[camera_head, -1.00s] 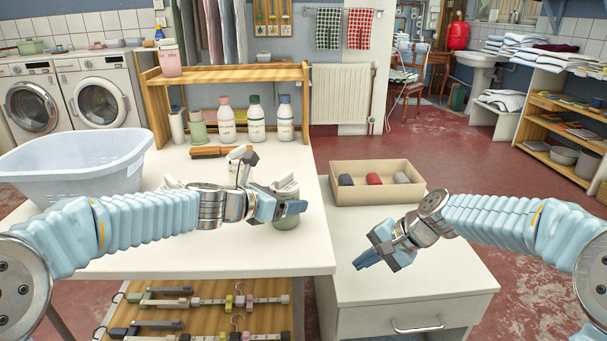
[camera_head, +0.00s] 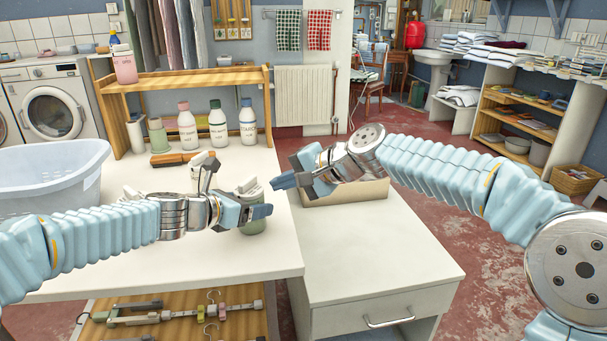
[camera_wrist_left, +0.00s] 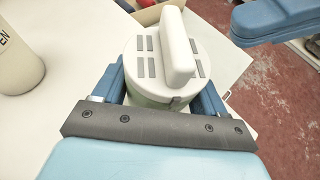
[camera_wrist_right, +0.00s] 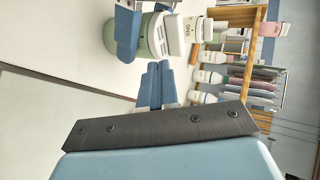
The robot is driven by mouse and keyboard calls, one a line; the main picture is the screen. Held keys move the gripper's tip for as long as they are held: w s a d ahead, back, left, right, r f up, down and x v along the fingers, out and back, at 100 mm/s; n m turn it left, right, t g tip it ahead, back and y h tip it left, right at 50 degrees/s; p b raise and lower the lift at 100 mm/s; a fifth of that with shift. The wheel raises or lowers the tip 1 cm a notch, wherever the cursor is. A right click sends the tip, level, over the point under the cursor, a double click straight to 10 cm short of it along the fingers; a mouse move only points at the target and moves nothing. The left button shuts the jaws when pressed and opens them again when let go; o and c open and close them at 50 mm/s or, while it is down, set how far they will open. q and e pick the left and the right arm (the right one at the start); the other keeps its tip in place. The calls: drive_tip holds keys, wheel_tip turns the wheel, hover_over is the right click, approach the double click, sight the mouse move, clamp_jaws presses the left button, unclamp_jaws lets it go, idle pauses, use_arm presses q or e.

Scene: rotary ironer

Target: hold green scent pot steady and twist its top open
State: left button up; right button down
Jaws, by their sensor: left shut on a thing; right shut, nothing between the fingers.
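The green scent pot (camera_head: 252,228) stands on the table near its right edge. In the left wrist view its round white top (camera_wrist_left: 148,48) has a raised white grip bar and grey slots. My left gripper (camera_head: 258,212) is shut on the pot's body, one finger on each side below the top. My right gripper (camera_head: 284,181) is shut and empty, in the air just right of the pot's top and apart from it. The right wrist view also shows the pot (camera_wrist_right: 154,38) on its side, beyond my right fingertips.
A white container (camera_head: 205,172) stands close behind the pot. A pale blue basket (camera_head: 60,170) is at the left, and bottles (camera_head: 217,125) stand in the wooden shelf behind. A cardboard box (camera_head: 350,192) lies beyond my right gripper on a lower white cabinet with a clear top (camera_head: 370,260).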

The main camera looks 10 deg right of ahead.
sight(256, 180)
drive_tip(key=shift+w+a, duration=0.6)
drive_tip(key=shift+a, duration=0.2)
drive_tip(key=shift+w+a, duration=0.55)
drive_tip(key=shift+a, duration=0.25)
drive_tip(key=shift+w+n+g+y, duration=0.4)
drive_tip(key=shift+n+g, duration=0.2)
drive_tip(key=shift+n, duration=0.1)
drive_tip(key=shift+w+a+n+g+y, duration=0.15)
drive_tip(key=shift+w+a+n+g, duration=0.15)
drive_tip(key=shift+w, duration=0.3)
drive_tip(key=shift+w+a+n+g+y, duration=0.1)
drive_tip(key=shift+w+a+n+g, duration=0.2)
drive_tip(key=shift+w, duration=0.25)
drive_tip(key=shift+w+a+n+g+y, duration=0.2)
drive_tip(key=shift+w+a+n, duration=0.1)
drive_tip(key=shift+w, duration=0.3)
drive_tip(key=shift+w+a, duration=0.1)
drive_tip(key=shift+w, duration=0.05)
idle(0.4)
